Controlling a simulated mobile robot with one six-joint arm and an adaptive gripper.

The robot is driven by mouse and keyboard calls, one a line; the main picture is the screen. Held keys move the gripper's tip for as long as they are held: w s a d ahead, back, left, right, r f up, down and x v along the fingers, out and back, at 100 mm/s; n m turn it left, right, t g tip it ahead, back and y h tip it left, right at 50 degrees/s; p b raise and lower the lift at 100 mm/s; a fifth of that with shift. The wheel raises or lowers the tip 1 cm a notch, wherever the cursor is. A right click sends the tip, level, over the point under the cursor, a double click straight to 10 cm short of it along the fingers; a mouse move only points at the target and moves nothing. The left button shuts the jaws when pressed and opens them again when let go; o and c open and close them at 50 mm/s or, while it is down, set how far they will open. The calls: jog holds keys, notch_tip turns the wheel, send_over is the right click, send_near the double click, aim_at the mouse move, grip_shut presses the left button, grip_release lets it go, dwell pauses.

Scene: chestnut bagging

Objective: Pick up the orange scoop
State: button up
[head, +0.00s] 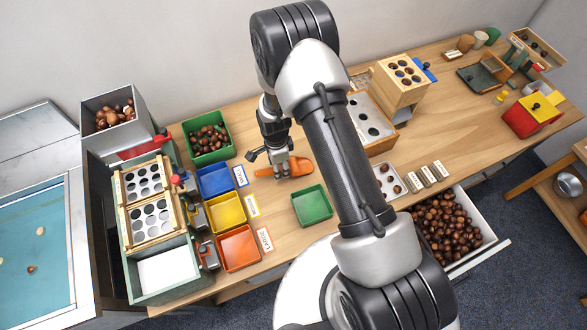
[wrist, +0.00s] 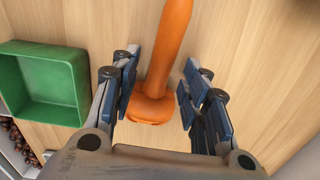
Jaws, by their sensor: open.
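The orange scoop (head: 298,166) lies on the wooden table in the head view, just behind the empty green tray (head: 312,205). My gripper (head: 282,172) is low over it and hides part of it in that view. In the wrist view the scoop's handle (wrist: 169,45) runs up the picture, and its wider end lies lower, between my fingers. My gripper (wrist: 158,92) is open there, with one blue-padded finger on each side of the scoop. A gap shows on both sides, wider on the right.
The green tray (wrist: 82,88) is close beside my left finger in the wrist view. Blue (head: 215,180), yellow (head: 226,212) and orange-red (head: 238,247) trays stand left of the scoop. A green crate of chestnuts (head: 189,143) stands behind. An open drawer (head: 487,240) holds chestnuts.

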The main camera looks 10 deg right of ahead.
notch_tip(320, 180, down, 3)
jog(key=shift+r, duration=0.1)
jog(key=shift+c, duration=0.2)
grip_shut()
dwell(0.4)
